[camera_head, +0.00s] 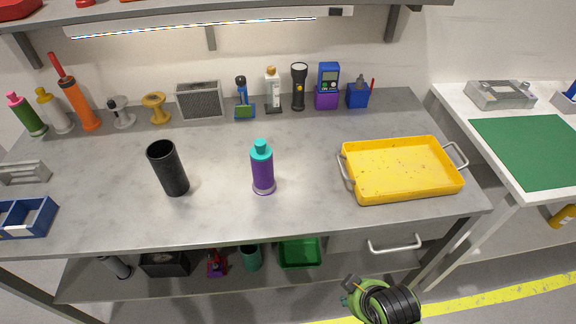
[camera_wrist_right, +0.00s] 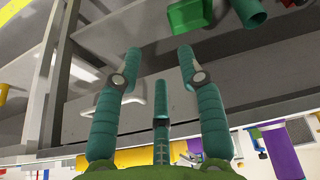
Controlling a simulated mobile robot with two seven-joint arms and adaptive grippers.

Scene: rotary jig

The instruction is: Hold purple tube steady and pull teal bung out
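The purple tube (camera_head: 262,174) stands upright on the grey workbench, near the middle. The teal bung (camera_head: 261,149) sits in its top, with a narrower knob above a wider collar. My right gripper (camera_wrist_right: 158,60) has teal fingers spread apart with nothing between them. It is low in front of the bench, facing the drawer and lower shelf, well away from the tube. Part of my right arm (camera_head: 385,303) shows at the bottom of the head view. My left gripper is not in view.
A black cylinder (camera_head: 167,168) stands left of the tube. A yellow tray (camera_head: 404,195) lies to the right. Several tools and bottles line the back, including a torch (camera_head: 299,87). A blue bin (camera_head: 28,217) is at the left. A drawer handle (camera_head: 394,246) juts from the bench front.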

